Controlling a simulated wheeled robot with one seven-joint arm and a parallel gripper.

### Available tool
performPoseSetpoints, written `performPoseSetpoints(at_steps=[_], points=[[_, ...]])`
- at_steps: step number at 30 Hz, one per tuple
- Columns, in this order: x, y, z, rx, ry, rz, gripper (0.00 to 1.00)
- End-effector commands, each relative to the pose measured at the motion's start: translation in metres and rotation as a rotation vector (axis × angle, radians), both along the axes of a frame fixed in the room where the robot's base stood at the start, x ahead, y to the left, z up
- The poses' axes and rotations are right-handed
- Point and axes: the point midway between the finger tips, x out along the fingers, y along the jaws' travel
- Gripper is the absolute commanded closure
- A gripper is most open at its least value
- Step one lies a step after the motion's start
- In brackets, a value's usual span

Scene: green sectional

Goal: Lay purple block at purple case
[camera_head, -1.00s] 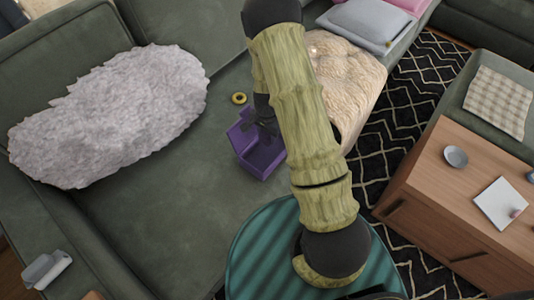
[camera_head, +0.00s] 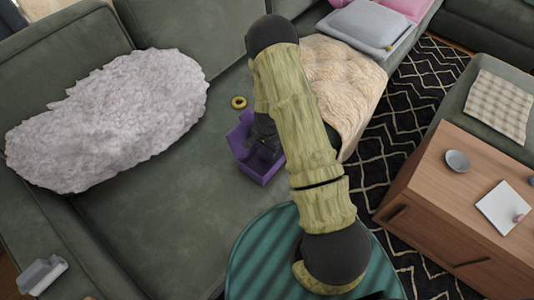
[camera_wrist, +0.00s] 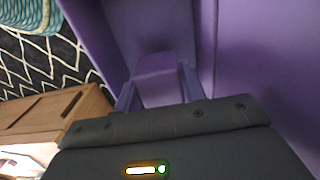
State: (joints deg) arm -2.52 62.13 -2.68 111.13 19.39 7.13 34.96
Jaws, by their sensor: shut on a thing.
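The purple case (camera_head: 247,160) is an open box on the green sofa seat, left of my arm in the head view. My gripper (camera_head: 266,148) reaches down into its opening. In the wrist view the case's purple walls (camera_wrist: 245,60) fill most of the upper and right picture. There my gripper (camera_wrist: 158,88) is shut on the purple block (camera_wrist: 156,66), which sits between the two fingers with the case's inside around it. Whether the block touches the case floor I cannot tell. The block is hidden in the head view.
A yellow ring (camera_head: 239,102) lies on the seat just behind the case. A fluffy grey cushion (camera_head: 110,120) lies at left, and a cream throw (camera_head: 345,85) is at right. A round teal table (camera_head: 255,255) stands in front. The seat left of the case is clear.

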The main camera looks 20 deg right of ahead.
Motion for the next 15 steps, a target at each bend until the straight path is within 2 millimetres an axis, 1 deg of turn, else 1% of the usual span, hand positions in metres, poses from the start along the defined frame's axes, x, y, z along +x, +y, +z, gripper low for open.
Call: performPoseSetpoints(at_steps=[1, 3, 5, 15], points=[[-0.001, 0.0, -0.011, 0.0, 0.003, 0.0, 0.82], [0.0, 0.0, -0.02, 0.001, 0.002, -0.001, 0.82], [-0.001, 0.0, -0.026, 0.001, 0.002, -0.001, 0.82], [0.0, 0.0, -0.029, 0.001, 0.001, 0.0, 0.82]])
